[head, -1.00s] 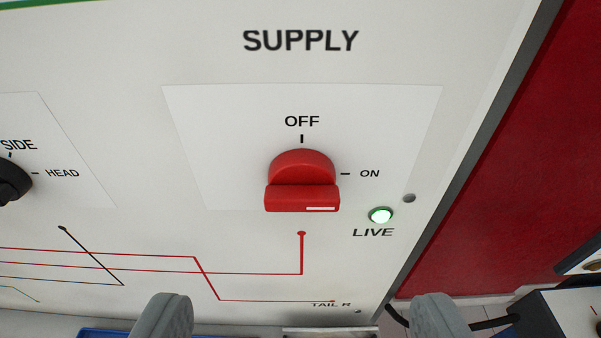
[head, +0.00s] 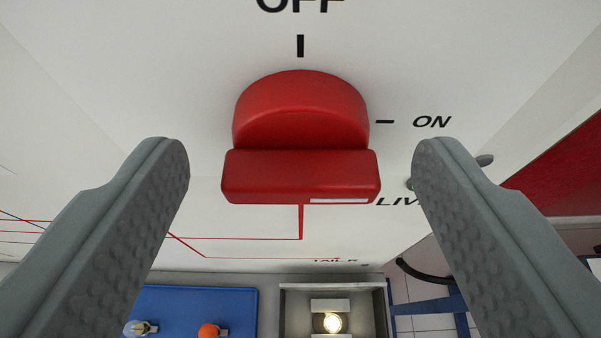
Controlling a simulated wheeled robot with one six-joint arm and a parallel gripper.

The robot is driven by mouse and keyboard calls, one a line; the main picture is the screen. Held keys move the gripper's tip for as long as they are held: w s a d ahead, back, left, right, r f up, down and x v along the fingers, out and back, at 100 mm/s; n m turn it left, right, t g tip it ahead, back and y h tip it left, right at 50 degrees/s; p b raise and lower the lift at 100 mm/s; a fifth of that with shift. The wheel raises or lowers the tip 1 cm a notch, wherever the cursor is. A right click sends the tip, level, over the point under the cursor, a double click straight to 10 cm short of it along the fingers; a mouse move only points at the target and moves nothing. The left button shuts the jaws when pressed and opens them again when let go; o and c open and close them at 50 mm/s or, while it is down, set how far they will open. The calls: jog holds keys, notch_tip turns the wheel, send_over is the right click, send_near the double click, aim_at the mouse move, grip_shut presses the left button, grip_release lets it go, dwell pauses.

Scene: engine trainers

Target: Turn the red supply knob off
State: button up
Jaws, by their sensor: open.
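The red supply knob (head: 301,176) sits on the white panel (head: 130,60), in the upper middle of the head view. Its grip bar lies level, and a white mark shows at the bar's right end, on the ON side. The OFF mark is above the knob and the ON mark is to its right. My gripper (head: 301,165) is open, with one grey finger on each side of the knob. A clear gap shows between each finger and the bar. The green LIVE lamp is mostly hidden behind the right finger.
Below the panel are a blue tray (head: 190,300) with a clear bulb and an orange bulb, and a grey box (head: 365,300) with a lit lamp. A red surface (head: 565,170) lies beyond the panel's right edge. A black cable (head: 425,275) hangs at lower right.

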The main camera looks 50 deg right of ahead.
jog(key=c, duration=1)
jog(key=n+g, duration=0.1)
jog(key=n+h, duration=0.1)
jog(key=n, duration=0.1)
jog(key=shift+w+a+f+g, duration=0.1)
jog(key=shift+w+a+g, duration=0.1)
jog(key=shift+w+g, duration=0.15)
jog(key=n+h, duration=0.1)
jog(key=n+g+h, duration=0.1)
jog(key=n, duration=0.1)
jog(key=shift+w+a+f, duration=0.1)
jog(key=shift+a+f, duration=0.05)
jog(key=shift+f, duration=0.05)
jog(key=n, duration=0.1)
jog(key=n+h, duration=0.1)
jog(key=n+g, duration=0.1)
jog(key=shift+w+a+f+n+h, duration=0.15)
jog(key=shift+f+n+h, duration=0.1)
jog(key=shift+n+h, duration=0.15)
jog(key=shift+f+n+h, duration=0.15)
jog(key=shift+n+h, duration=0.3)
jog(key=shift+n, duration=0.4)
jog(key=shift+f+n+h, duration=0.15)
jog(key=shift+n+h, duration=0.3)
jog(key=shift+n, duration=0.4)
